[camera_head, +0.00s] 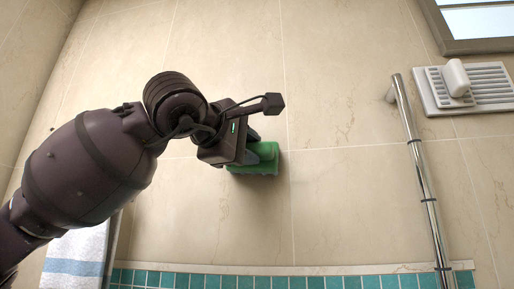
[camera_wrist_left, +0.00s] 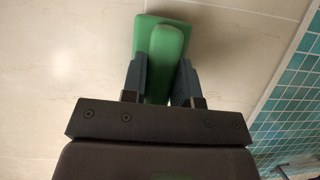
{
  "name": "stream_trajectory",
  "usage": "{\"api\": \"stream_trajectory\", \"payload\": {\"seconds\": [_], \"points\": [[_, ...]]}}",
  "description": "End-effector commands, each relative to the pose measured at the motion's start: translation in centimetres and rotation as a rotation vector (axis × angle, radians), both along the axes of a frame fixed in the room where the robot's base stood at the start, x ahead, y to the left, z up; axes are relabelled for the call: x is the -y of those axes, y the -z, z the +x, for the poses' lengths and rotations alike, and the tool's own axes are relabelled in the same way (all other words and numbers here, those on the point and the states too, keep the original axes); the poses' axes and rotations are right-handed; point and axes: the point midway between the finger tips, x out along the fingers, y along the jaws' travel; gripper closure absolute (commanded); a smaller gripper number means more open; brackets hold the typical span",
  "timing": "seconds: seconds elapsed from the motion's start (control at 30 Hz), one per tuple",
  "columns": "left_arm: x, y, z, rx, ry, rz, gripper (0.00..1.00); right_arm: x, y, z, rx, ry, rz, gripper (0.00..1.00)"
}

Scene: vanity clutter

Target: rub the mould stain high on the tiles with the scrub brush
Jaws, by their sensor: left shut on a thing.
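The green scrub brush (camera_head: 262,164) is against or very close to the beige tiles in the middle of the head view. My left gripper (camera_head: 256,150) is shut on it, and my arm reaches in from the left. In the left wrist view the brush's green handle (camera_wrist_left: 164,58) sits between the two fingers of my left gripper (camera_wrist_left: 162,80). Whether the brush touches the wall I cannot tell. I see no mould stain on the visible tiles; the brush and gripper cover part of the wall. My right gripper is not in view.
A window (camera_head: 476,20) is at the top right. A towel (camera_head: 75,265) hangs at the lower left. Teal mosaic tiles (camera_head: 300,282) run along the bottom. The wall between brush and rail is clear.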

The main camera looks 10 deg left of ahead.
Motion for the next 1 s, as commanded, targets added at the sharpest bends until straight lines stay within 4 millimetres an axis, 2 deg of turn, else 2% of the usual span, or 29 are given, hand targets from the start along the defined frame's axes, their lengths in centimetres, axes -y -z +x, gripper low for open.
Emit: {"api": "stream_trajectory", "payload": {"seconds": [0.2,0.4,1.0], "points": [[-1.7,0.1,0.1,-0.002,-0.005,-0.001,0.91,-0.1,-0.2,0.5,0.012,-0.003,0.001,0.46],[-2.2,0.0,0.0,-0.001,-0.003,-0.001,0.91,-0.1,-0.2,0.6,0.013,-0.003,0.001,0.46],[-5.8,0.0,0.0,0.0,-0.002,0.0,0.91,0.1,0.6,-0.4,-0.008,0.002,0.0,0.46]]}}
